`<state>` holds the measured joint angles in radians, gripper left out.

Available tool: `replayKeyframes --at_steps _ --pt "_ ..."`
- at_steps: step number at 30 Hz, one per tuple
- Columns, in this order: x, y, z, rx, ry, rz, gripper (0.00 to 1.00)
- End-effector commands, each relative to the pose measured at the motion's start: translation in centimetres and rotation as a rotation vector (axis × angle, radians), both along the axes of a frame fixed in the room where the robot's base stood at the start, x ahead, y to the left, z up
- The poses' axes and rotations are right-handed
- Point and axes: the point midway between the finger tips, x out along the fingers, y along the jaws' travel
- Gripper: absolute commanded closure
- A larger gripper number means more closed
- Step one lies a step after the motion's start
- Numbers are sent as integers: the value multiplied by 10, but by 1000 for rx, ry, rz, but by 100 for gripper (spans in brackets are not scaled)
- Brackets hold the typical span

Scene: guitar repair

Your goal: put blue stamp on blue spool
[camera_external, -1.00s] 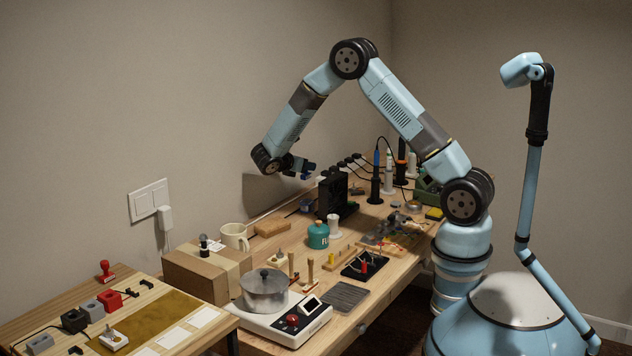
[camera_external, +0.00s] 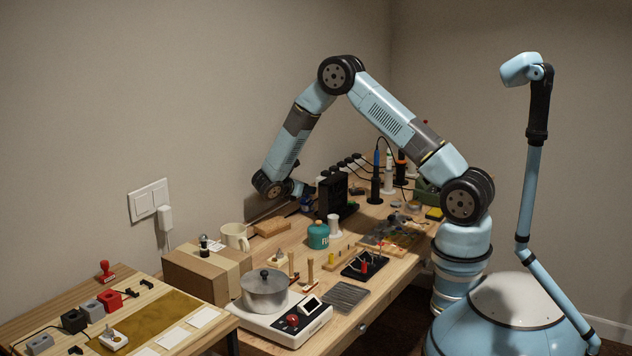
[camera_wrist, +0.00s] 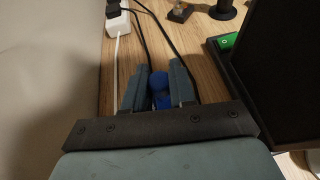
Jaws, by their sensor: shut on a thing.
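My gripper (camera_wrist: 157,88) is shut on a blue thing (camera_wrist: 158,80), likely the blue stamp, seen between its two fingers in the wrist view. In the external view my gripper (camera_external: 301,190) is low over the back of the bench, near the wall. A small dark blue thing (camera_external: 307,206), likely the blue spool, is just below it on the bench, left of the black box. It is small and partly hidden, so I cannot tell whether the stamp touches it.
The black box (camera_external: 336,194) stands close on the right; it also shows in the wrist view (camera_wrist: 292,70). A white power strip (camera_wrist: 117,20) with cables lies beyond the fingers. A wooden block (camera_external: 272,228), a teal jar (camera_external: 318,236) and a white spool (camera_external: 334,226) are nearer.

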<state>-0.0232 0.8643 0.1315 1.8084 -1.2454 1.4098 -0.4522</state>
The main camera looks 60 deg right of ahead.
Motion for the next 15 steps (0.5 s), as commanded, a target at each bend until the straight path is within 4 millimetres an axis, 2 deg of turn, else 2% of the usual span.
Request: replayKeyframes --at_steps 2,3,11,15 --pt "0 0 -1 0 1 0 100" --pt "0 0 -2 0 1 0 74" --pt "0 0 -2 0 0 0 49" --pt "0 0 -2 0 0 0 49"
